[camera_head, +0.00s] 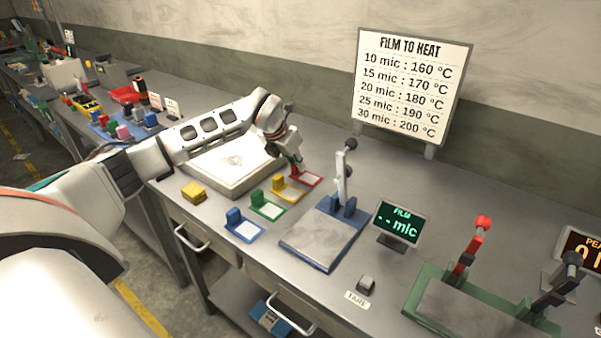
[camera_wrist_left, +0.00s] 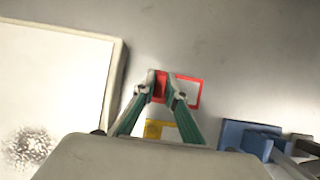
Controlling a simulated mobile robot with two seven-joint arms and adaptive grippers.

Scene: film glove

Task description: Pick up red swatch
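The red swatch (camera_head: 309,179) is a flat red frame with a pale centre and a raised red tab. It lies flat on the grey bench, at the far end of a row of swatches. My left gripper (camera_head: 298,166) points down at its tab. In the left wrist view the fingertips (camera_wrist_left: 161,77) are close together on either side of the red tab, with red filling the gap, and the red swatch's frame (camera_wrist_left: 201,93) extends to the right. The gripper looks shut on the tab. My right gripper is not in view.
Yellow (camera_head: 288,190), green (camera_head: 267,206) and blue (camera_head: 242,227) swatches stand close by in the row. A white pad (camera_head: 225,175) lies to the left, and a blue lever press (camera_head: 320,240) stands to the right.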

